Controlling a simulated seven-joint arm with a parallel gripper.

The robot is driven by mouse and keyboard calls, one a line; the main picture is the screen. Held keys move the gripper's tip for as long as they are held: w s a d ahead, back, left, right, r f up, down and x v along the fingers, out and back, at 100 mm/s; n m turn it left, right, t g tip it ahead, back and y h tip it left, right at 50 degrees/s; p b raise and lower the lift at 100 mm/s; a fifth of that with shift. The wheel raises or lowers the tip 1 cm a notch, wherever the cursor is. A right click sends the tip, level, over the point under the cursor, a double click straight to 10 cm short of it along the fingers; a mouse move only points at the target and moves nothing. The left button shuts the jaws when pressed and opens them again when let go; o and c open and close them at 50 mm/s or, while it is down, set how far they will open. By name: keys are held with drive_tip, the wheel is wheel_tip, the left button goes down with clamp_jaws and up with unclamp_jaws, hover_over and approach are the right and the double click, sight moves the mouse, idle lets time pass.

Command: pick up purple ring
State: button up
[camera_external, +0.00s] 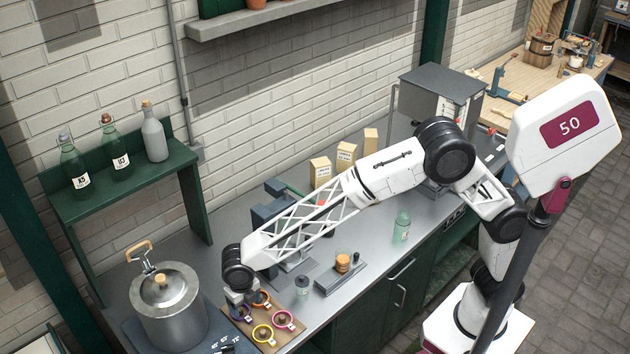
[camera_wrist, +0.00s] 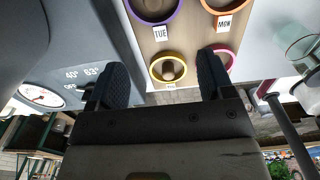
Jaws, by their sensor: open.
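The purple ring (camera_external: 236,318) lies on a wooden board at the counter's front, at its left side, partly beneath my gripper (camera_external: 240,296) in the external view. In the wrist view the purple ring (camera_wrist: 155,23) is at the top edge, cut off, with a tag reading TUE. My gripper (camera_wrist: 162,65) is open and empty. Its two fingers stand apart, with the yellow ring (camera_wrist: 167,82) showing between them in the picture and the purple ring beyond the fingertips. I cannot tell the exact height over the board.
An orange ring (camera_external: 262,307), the yellow ring and a pink ring (camera_external: 283,328) share the wooden board (camera_external: 268,347). A large metal churn (camera_external: 170,315) stands close to the left.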

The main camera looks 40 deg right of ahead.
sight(248, 319)
drive_tip(key=shift+f, duration=1.05)
drive_tip(key=shift+f, duration=0.1)
drive_tip(key=shift+f, duration=2.45)
clamp_jaws()
